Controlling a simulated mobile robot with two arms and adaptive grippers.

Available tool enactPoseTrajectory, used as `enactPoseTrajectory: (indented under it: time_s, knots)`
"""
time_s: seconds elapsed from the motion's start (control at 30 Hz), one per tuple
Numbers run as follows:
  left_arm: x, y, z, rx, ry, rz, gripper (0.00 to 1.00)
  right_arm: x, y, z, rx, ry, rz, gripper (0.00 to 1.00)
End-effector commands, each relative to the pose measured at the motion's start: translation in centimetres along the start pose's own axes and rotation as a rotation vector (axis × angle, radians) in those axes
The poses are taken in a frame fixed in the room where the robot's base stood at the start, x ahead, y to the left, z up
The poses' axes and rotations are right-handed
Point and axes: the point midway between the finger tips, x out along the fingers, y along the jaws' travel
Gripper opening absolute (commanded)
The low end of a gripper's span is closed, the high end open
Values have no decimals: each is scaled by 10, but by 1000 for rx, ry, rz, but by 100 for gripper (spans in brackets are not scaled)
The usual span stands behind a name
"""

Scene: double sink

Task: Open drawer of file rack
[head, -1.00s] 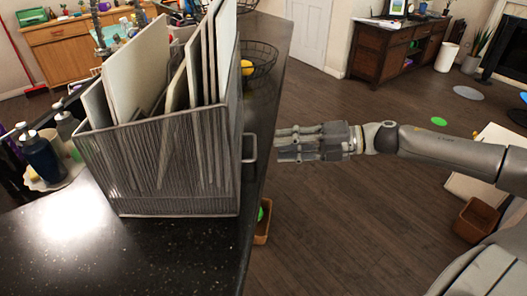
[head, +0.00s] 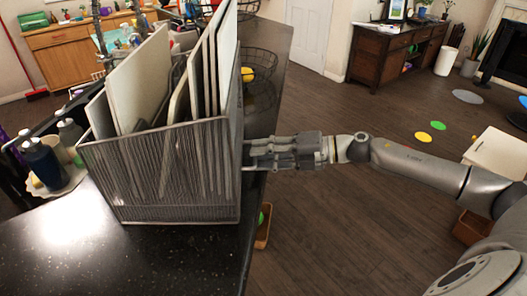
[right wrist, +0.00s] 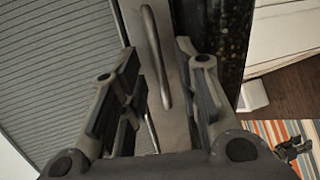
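The grey mesh file rack (head: 165,178) stands on the dark counter, filled with upright folders and boards. Its drawer handle shows in the right wrist view as a slim metal bar (right wrist: 155,60) on a narrow grey front panel (right wrist: 175,115). My right gripper (head: 250,153) is at the rack's right side, at handle height. In the right wrist view my right gripper (right wrist: 158,62) is open, with the bar between its two spread fingers and no clear contact. The gripper mostly hides the handle in the head view. My left gripper is not in view.
The black counter (head: 130,250) ends just right of the rack. Bottles (head: 42,162) on a tray stand left of it, and a wire basket (head: 258,66) stands behind. Open wooden floor (head: 340,220) lies to the right.

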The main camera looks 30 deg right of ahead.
Motion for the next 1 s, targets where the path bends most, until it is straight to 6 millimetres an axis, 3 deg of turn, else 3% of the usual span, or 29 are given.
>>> enactPoseTrajectory:
  time_s: [0.33, 0.6, 1.0]
  knots:
    - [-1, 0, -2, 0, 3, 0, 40, 2, 0, 0, 0, 0, 0, 30]
    - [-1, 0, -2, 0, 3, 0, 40, 2, 0, 0, -1, 0, 0, 0]
    - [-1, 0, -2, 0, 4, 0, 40, 2, -1, 0, 0, 0, -1, 0]
